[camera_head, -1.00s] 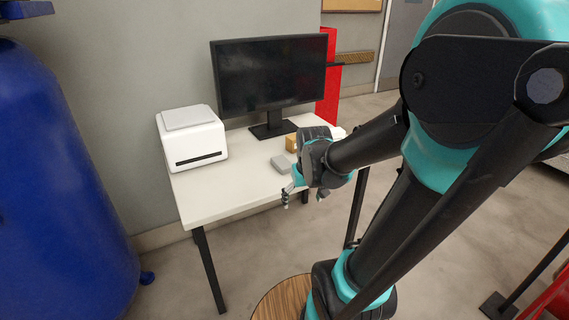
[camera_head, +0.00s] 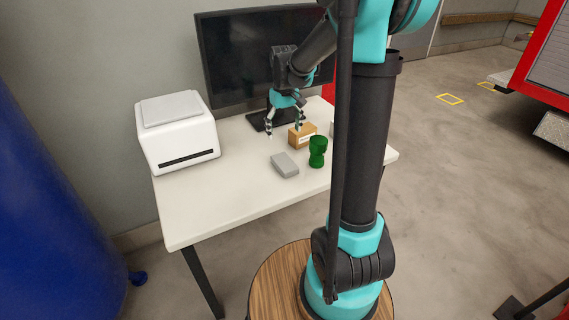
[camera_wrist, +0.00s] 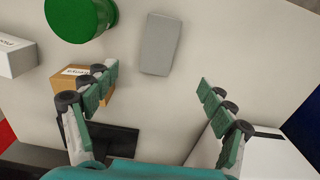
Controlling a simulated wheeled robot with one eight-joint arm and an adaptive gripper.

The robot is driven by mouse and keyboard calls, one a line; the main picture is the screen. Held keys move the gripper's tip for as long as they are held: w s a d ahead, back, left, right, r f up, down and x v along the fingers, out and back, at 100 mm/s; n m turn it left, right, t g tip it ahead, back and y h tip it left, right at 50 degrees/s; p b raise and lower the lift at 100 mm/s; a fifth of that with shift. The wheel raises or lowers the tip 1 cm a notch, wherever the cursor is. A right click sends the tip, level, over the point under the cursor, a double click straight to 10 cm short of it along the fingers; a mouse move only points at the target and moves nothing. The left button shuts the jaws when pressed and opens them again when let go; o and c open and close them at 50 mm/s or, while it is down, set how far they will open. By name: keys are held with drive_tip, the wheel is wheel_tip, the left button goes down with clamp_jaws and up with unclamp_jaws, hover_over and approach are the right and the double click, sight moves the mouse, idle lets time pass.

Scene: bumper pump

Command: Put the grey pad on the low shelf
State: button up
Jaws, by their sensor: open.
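The grey pad (camera_head: 285,165) lies flat on the white table, in front of a cardboard box and left of a green cup. In the wrist view the grey pad (camera_wrist: 161,44) lies near the top middle, beyond my open fingertips. My gripper (camera_head: 284,122) is open and empty above the back of the table, in front of the monitor. In the wrist view my gripper (camera_wrist: 158,82) shows its two fingers spread wide, with bare table between them. The low shelf is not recognisable in these frames.
The green cup (camera_head: 318,152) and cardboard box (camera_head: 302,136) stand close to the pad. A white printer (camera_head: 177,132) stands at the left, the monitor (camera_head: 235,60) behind. A white box (camera_wrist: 15,56) shows in the wrist view. The table's front left (camera_head: 215,205) is clear.

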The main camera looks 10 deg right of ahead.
sight(285, 162)
wheel_tip(285, 162, down, 14)
drive_tip(key=shift+w+d+r, duration=0.1)
drive_tip(key=shift+r, duration=0.05)
idle(0.5)
drive_tip(key=shift+c, duration=0.3)
drive_tip(key=c, duration=1)
drive_tip(key=shift+r, duration=0.15)
drive_tip(key=shift+c, duration=0.4)
